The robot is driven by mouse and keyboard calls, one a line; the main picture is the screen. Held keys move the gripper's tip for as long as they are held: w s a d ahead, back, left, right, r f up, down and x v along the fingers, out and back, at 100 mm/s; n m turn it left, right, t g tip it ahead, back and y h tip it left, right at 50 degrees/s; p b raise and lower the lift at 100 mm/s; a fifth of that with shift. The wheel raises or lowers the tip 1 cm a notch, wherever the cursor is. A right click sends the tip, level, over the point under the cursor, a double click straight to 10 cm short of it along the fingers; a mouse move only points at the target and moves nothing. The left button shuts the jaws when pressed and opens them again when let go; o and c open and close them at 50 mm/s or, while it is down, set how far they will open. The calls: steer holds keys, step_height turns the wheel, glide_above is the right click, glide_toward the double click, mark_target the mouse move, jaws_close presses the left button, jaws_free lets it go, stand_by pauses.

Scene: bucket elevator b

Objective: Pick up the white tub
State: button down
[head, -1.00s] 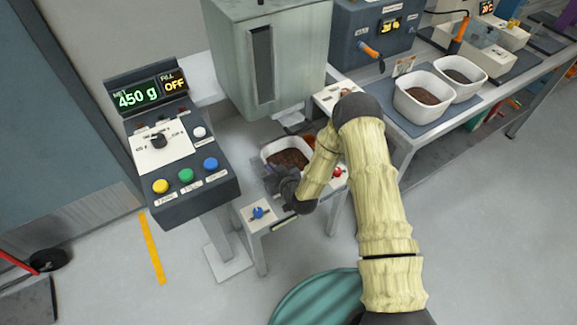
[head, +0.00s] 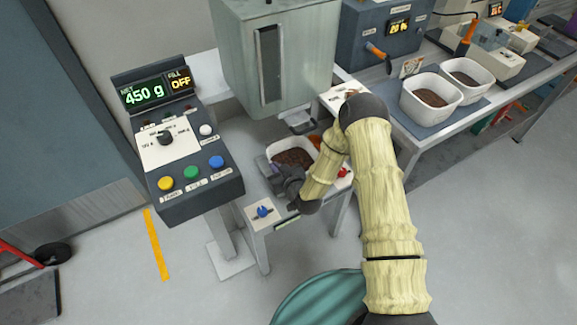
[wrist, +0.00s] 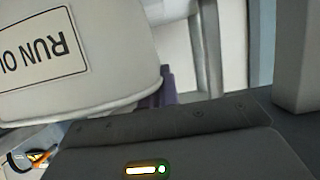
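A white tub (head: 306,146) with brown granules in it stands on the small stand under the hopper spout. My gripper (head: 277,177) is at the tub's near left side in the head view, and its dark fingers overlap the tub's edge there. In the wrist view, a white rounded wall (wrist: 110,85) with an upside-down "RUN O…" label fills the upper left, very close to my gripper's dark body. Whether the fingers touch the tub or how far apart they are cannot be made out. My forearm hides part of the tub's right side.
A green-grey hopper (head: 275,60) hangs above the tub. A control panel (head: 180,150) reading 450 g and OFF stands at left. Two other white tubs, one nearer (head: 430,99) and one farther (head: 467,77), stand on the right bench. A blue knob (head: 263,211) sits on the stand's front.

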steer(key=shift+r, duration=0.45)
steer(key=r, duration=0.2)
steer(key=shift+s+d+r, duration=0.15)
steer(key=shift+s+r, duration=0.1)
steer(key=shift+r, duration=0.05)
steer(key=s+d, duration=0.9)
steer(key=s, duration=0.5)
steer(key=shift+s+d, duration=0.3)
steer(key=shift+d, duration=0.1)
steer(key=shift+w+p, duration=0.1)
steer(key=shift+p, duration=0.2)
